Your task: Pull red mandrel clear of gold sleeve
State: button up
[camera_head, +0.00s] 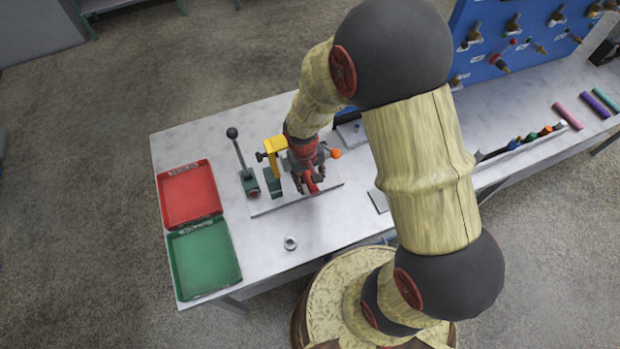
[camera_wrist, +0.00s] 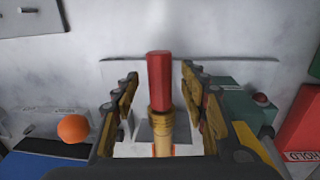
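The red mandrel (camera_wrist: 159,80) shows in the middle of the wrist view, sticking out of the end of the gold sleeve (camera_wrist: 162,124). How far it reaches inside the sleeve is hidden. My gripper (camera_wrist: 160,84) is open, with one finger on each side of the mandrel and sleeve. Gaps show between the fingers and both parts. In the head view my gripper (camera_head: 308,180) is over the fixture plate, and the red mandrel's end (camera_head: 312,184) shows between the fingers. The gold sleeve is hidden there by my arm and gripper.
A red tray (camera_head: 188,194) and green tray (camera_head: 204,258) lie at left. A metal ring (camera_head: 290,243) sits in front, with bare table around it.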

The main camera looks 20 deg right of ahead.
jog(key=shift+c, duration=1.2)
grip_shut()
jog(key=shift+s, duration=0.7)
jog(key=shift+s, duration=2.5)
jog(key=shift+s+r+p, duration=1.25)
jog(key=shift+s+r, duration=0.15)
jog(key=shift+s, duration=0.1)
